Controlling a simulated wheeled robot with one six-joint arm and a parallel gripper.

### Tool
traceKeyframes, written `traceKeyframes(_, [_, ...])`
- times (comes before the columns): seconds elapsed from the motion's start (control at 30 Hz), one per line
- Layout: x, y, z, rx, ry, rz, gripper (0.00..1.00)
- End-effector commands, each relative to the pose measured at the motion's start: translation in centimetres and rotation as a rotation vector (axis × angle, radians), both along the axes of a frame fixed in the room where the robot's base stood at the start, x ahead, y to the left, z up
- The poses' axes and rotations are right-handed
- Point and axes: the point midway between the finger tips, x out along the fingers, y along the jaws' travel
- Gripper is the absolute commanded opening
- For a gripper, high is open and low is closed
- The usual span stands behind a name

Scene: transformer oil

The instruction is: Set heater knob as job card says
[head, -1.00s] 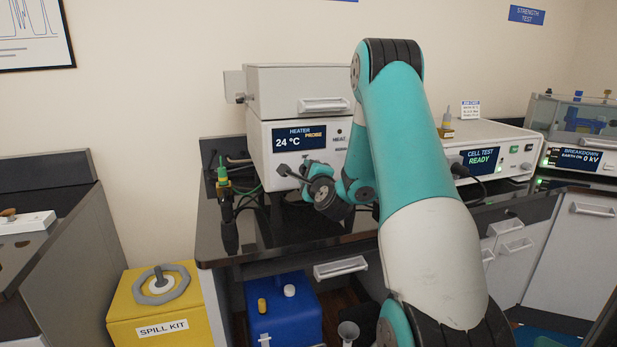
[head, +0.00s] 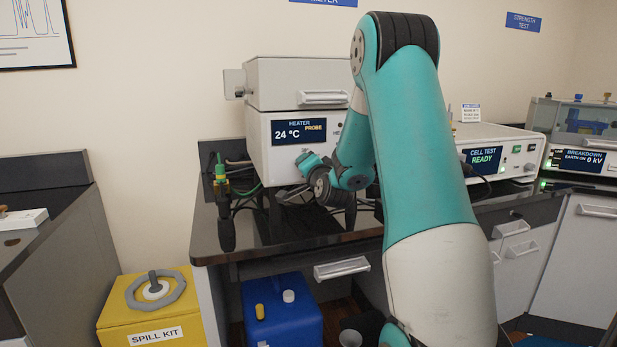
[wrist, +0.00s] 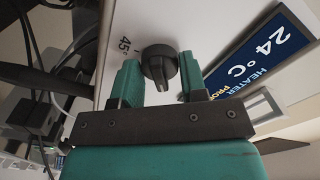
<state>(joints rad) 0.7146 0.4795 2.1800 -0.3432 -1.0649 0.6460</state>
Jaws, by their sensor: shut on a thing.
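The heater (head: 285,175) is the light grey box on the bench, and its display reads 24 °C and PROBE. Its dark round knob (wrist: 154,62) shows in the wrist view, with a 45° mark (wrist: 124,46) beside it; the knob's ridge points toward my gripper's body. My gripper (wrist: 158,76) is shut on the knob, with one teal finger at each side. In the head view my gripper (head: 308,160) is at the heater's lower front, and the knob is hidden there. The job card (head: 471,112) stands on the cell test unit; its text is too small to read.
The cell test unit (head: 515,145) reads READY, right of my arm. A green-topped probe (head: 221,180) with cables stands left of the heater. A yellow spill kit (head: 150,310) and a blue container (head: 282,315) stand below. The bench front edge (head: 290,250) is clear.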

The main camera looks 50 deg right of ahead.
Motion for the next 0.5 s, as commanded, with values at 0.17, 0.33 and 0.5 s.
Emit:
traceKeyframes(0.17, [0.03,0.11,-0.67,-0.144,0.087,0.002,0.16])
traceKeyframes(0.33, [0.01,0.11,-0.77,-0.28,0.173,0.002,0.16])
traceKeyframes(0.5, [0.01,0.11,-0.76,-0.418,0.256,0.002,0.16])
